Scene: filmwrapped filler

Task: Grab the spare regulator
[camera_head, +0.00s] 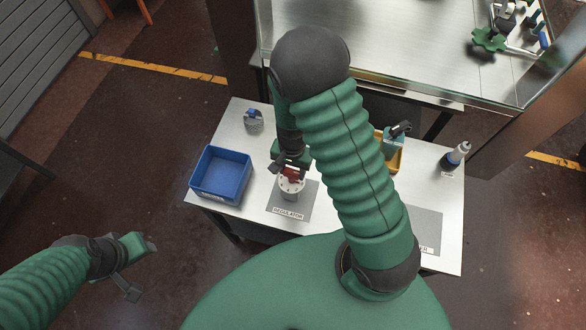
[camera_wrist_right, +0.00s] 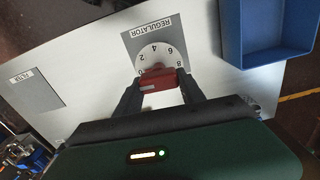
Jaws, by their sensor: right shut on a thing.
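The regulator (camera_head: 291,186) is a pale round body with a numbered dial and a red top part. It stands on the grey pad (camera_head: 301,207) labelled REGULATOR. In the wrist view, its white dial (camera_wrist_right: 157,57) and red part (camera_wrist_right: 160,79) show between the fingers. My right gripper (camera_head: 290,168) comes down from above and is shut on the red part of the regulator; it also shows in the wrist view (camera_wrist_right: 160,90). My left gripper (camera_head: 140,265) is at the lower left, away from the table, with its two fingers spread and nothing between them.
A blue bin (camera_head: 222,173) stands left of the regulator. A small grey-blue item (camera_head: 253,119) is at the back left. A yellow bin (camera_head: 397,158) and a dark bottle-like tool (camera_head: 455,158) are at the right. A metal bench (camera_head: 400,50) is behind.

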